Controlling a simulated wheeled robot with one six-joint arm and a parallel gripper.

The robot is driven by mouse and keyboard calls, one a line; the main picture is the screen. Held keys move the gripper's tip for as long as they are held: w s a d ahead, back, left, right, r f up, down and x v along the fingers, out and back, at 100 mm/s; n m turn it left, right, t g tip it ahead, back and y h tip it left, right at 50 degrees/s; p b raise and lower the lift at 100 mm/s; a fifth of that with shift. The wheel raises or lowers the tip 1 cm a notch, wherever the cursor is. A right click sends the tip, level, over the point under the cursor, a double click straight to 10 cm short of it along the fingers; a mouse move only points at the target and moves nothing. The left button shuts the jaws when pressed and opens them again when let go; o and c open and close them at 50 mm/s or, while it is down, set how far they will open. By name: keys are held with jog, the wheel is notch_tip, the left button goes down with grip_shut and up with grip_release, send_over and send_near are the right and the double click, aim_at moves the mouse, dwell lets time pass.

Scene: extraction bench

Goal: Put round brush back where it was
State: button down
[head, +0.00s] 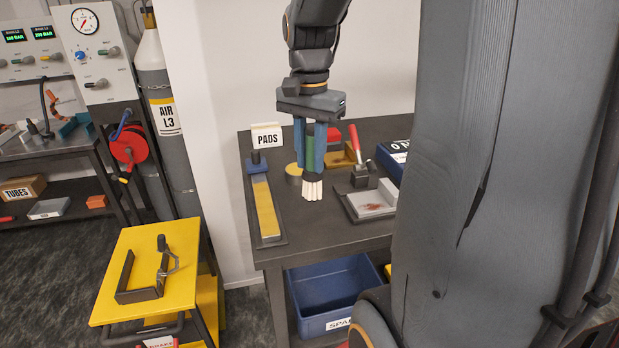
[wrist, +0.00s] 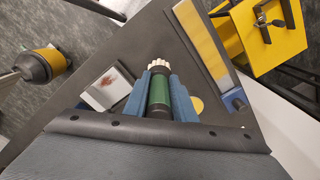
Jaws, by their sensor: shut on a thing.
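My gripper (head: 308,168) is above the dark bench, pointing down, with its blue fingers closed around the green handle of the round brush (head: 312,190). The brush hangs upright with its pale bristles lowest. I cannot tell whether the bristles touch the bench. In the wrist view the green handle (wrist: 159,92) sits between both fingers, bristles beyond the fingertips. A round yellow disc (head: 294,174) lies on the bench just behind and left of the brush. In the wrist view this disc (wrist: 197,104) shows beside the right finger.
A tray (head: 352,212) with a stained pad lies right of the brush. A long yellow strip (head: 265,208) lies to its left. Behind stand a PADS sign (head: 267,136), a red-handled tool (head: 354,140) and a blue box (head: 390,163). A yellow stool (head: 185,240) bears a metal clamp.

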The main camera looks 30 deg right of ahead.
aim_at(311, 130)
jog(key=shift+f+p, duration=0.4)
jog(key=shift+f, duration=2.05)
jog(key=c, duration=1.5)
grip_release()
jog(key=shift+f, duration=0.1)
notch_tip(311, 130, up, 12)
jog(key=shift+a+r+b, duration=0.1)
jog(key=shift+r+b, duration=0.05)
jog(key=shift+b, duration=1.1)
jog(key=shift+s, duration=0.15)
